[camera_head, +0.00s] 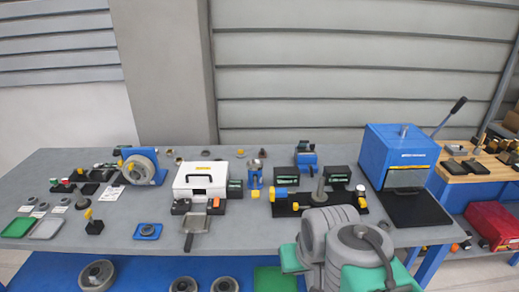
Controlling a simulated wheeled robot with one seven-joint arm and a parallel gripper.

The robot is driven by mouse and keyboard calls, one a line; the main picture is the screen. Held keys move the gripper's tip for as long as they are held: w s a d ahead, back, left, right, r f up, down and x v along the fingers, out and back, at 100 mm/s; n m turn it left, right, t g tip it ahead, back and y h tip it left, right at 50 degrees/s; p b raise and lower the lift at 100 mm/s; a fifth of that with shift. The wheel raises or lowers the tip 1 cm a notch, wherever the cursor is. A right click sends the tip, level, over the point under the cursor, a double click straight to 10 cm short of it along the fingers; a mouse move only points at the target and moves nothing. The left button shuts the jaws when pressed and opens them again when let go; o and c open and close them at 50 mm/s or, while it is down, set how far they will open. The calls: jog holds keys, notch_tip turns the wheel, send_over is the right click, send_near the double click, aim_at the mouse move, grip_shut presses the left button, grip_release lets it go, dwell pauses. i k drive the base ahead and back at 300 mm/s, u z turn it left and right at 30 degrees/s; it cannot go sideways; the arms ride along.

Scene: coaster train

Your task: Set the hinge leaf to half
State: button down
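A grey flat plate with a narrow handle-like end (195,224) projects toward me from a dark block with orange parts (213,204), in front of a white box. It looks like the hinge leaf, lying low and near flat, but its exact angle is too small to tell. My folded arm, grey with teal parts, fills the lower right of the head view. No gripper fingers show, so I cannot see whether my gripper is open or shut.
The grey bench (130,262) holds the white box (200,178), a black fixture board (290,209) and a blue press (400,158) with a lever. A grey wheel on a blue stand (140,168) is at left. Bare bench lies right of the plate.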

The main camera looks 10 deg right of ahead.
aim_at(303, 143)
jog(key=u, duration=0.8)
jog(key=i, duration=1)
